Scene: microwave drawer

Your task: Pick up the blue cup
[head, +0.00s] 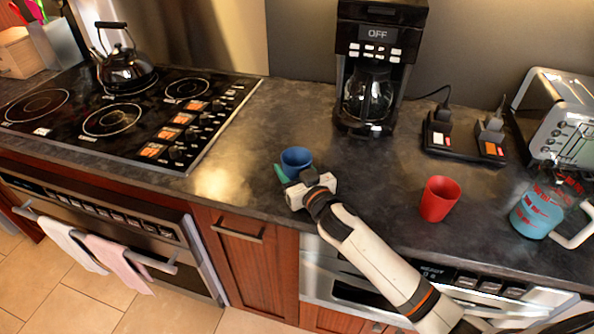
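The blue cup (297,158) stands upright on the dark countertop, near its front edge and to the right of the stove. My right gripper (288,174) is right at the near side of the cup, its white hand covering the cup's lower front. One green finger shows at the cup's left side. The other finger is hidden, so I cannot tell whether the gripper is open or shut, or whether it touches the cup. My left gripper is not in view.
A red cup (440,199) and a blue-filled pitcher (538,212) stand to the right on the counter. A coffee maker (372,75) is behind the blue cup. A stove with a black kettle (124,72) is at left, a toaster (556,118) at far right.

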